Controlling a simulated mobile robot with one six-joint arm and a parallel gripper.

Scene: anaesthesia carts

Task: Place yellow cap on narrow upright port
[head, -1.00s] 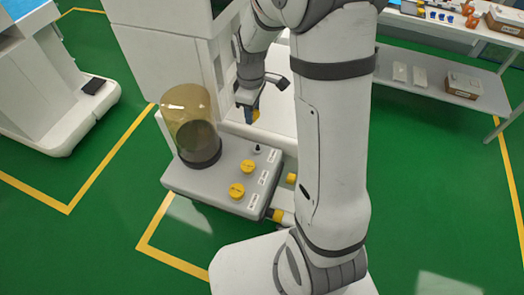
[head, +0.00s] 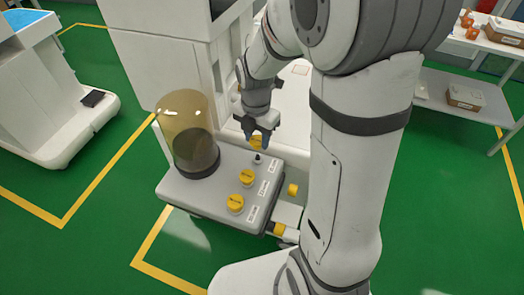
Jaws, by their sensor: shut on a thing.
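My gripper (head: 258,136) points down, shut on a yellow cap (head: 257,143) that shows between its dark fingers. The narrow upright port (head: 258,159) is a small dark-tipped stub at the back right of the grey block (head: 205,204). In the picture the held cap is just above the port, with a small gap between them. The exact height and alignment cannot be told from this view.
Two yellow caps (head: 247,177) (head: 235,203) sit on the block in front of the port, beside white labels. An amber dome (head: 185,125) stands at its left. Yellow-ended fittings (head: 292,190) (head: 279,229) jut from its right side. The white cart (head: 165,62) rises behind.

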